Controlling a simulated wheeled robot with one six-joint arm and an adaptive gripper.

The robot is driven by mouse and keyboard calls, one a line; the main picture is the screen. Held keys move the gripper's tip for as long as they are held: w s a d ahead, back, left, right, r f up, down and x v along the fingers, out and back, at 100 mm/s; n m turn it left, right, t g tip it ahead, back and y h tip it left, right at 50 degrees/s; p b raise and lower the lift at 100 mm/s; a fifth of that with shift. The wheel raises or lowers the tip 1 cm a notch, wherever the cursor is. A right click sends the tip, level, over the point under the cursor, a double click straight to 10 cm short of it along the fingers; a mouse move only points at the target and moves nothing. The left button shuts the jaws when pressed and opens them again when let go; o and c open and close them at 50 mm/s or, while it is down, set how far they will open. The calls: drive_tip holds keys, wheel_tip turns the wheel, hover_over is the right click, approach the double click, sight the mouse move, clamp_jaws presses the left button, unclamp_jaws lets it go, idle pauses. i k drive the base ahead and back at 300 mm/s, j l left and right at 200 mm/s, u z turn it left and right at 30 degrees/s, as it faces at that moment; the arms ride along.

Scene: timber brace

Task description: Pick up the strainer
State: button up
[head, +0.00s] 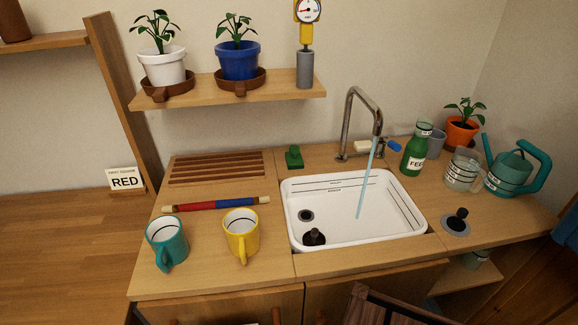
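A grey disc with a black knob (457,221), which looks like the strainer, lies on the counter to the right of the sink. The white sink basin (425,232) has dark lines marked on its inner walls. A round drain hole (306,215) shows in its floor. A dark knobbed piece (314,237), perhaps a stopper, sits by the basin's front wall; I cannot tell for sure which of the two knobbed pieces is the strainer. My gripper is not in view.
A tap (348,125) runs a stream of water into the basin. A teal mug (167,243) and a yellow mug (241,235) stand left of the sink. A glass jar (463,171), green bottle (416,152) and teal watering can (513,172) stand behind the disc.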

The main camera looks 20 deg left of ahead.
sight(313, 237)
drive_tip(key=j+u, duration=0.1)
drive_tip(key=u, duration=1.05)
